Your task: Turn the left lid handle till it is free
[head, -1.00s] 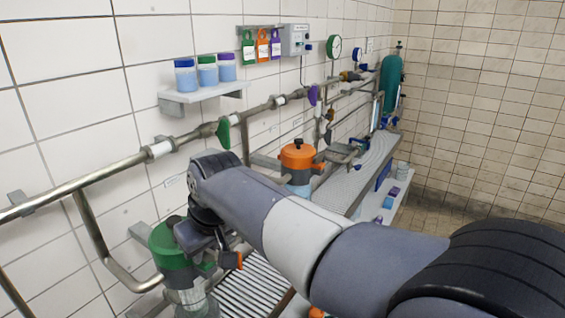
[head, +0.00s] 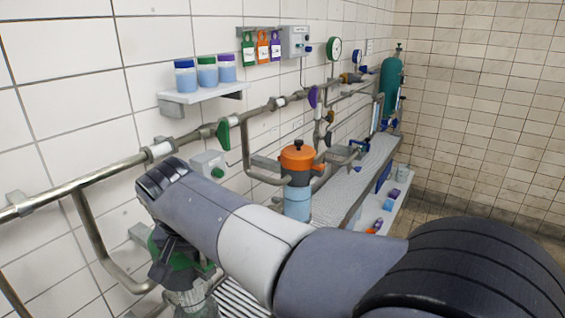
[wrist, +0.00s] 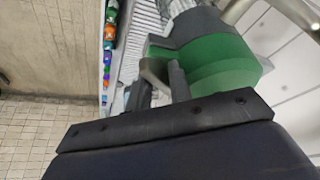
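The left lid is green with a dark grey part (wrist: 190,25), and it fills the upper middle of the wrist view (wrist: 225,65). In the head view only bits of its green (head: 207,268) show behind my arm, above a clear body (head: 190,298). In the head view my wrist hides most of the lid and handle.
An orange-lidded vessel (head: 297,158) stands to the right, with a light blue body. A steel pipe (head: 100,175) with a green valve lever (head: 223,133) runs along the tiled wall. A shelf (head: 200,97) with three jars is above. A small grey box (head: 208,165) is on the wall.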

